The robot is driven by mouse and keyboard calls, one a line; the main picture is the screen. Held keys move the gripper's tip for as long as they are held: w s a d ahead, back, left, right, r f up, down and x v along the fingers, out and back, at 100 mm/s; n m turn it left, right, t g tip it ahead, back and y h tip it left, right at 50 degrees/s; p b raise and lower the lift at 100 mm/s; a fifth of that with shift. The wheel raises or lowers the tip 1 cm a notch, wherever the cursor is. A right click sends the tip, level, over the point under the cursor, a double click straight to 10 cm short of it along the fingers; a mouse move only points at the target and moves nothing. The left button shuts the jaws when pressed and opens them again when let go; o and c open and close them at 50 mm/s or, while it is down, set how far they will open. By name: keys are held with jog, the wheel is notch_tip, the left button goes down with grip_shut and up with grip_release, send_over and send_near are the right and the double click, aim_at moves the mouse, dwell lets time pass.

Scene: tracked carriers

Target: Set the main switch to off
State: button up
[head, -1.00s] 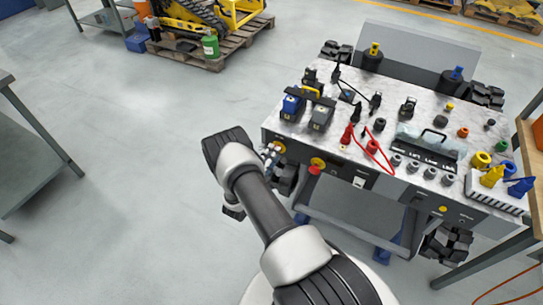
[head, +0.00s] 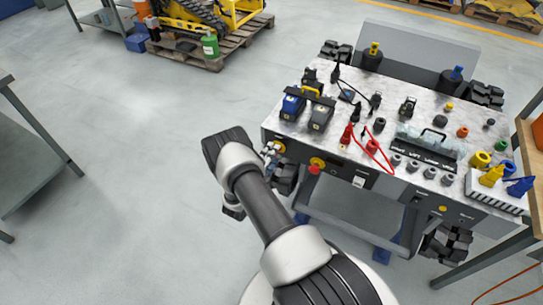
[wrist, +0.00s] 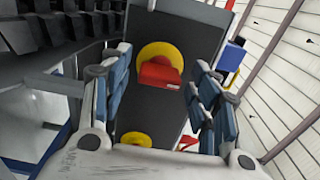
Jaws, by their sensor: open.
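The main switch, a red handle on a round yellow plate, sits on the dark front panel of the tracked carrier. In the wrist view the red handle (wrist: 160,74) shows upper centre, between and beyond my fingers. My gripper (wrist: 160,92) is open and empty, with blue-grey finger pads on either side of the handle's line of sight. I cannot tell whether they touch it. In the head view my gripper (head: 271,158) is at the carrier's left front corner, partly hidden by my arm.
A second yellow disc (wrist: 135,139) lies lower on the panel in the wrist view. The carrier's top (head: 330,140) bears blue-and-black units, red leads and several coloured plugs. A dark track (wrist: 60,50) is close on the left in the wrist view. Open floor (head: 140,190) lies to the left.

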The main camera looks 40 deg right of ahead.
jog(key=shift+a, duration=0.1)
jog(key=v, duration=1.1)
jog(key=shift+s+a, duration=0.2)
jog(key=shift+a, duration=0.15)
jog(key=s+d+r+m+g+y, duration=0.1)
jog(key=s+r+m+g, duration=0.1)
jog(key=r+m+g, duration=0.55)
jog(key=s+r+m+g+y, duration=0.1)
jog(key=s+r+m+g, duration=0.1)
jog(key=r+m, duration=0.95)
jog(key=s+a+r+m+y, duration=0.45)
jog(key=s+r+m, duration=0.25)
jog(key=s+r, duration=0.3)
jog(key=s+a+r+m+t+y, duration=0.3)
jog(key=s+a+r+m+y, duration=0.1)
jog(key=a+m, duration=0.3)
jog(key=s+a+r+m+t+y, duration=0.4)
jog(key=a+r+m+y, duration=0.1)
jog(key=a, duration=0.4)
jog(key=shift+s+m+y, duration=0.35)
jog(key=shift+m+y, duration=0.2)
jog(key=shift+m, duration=0.65)
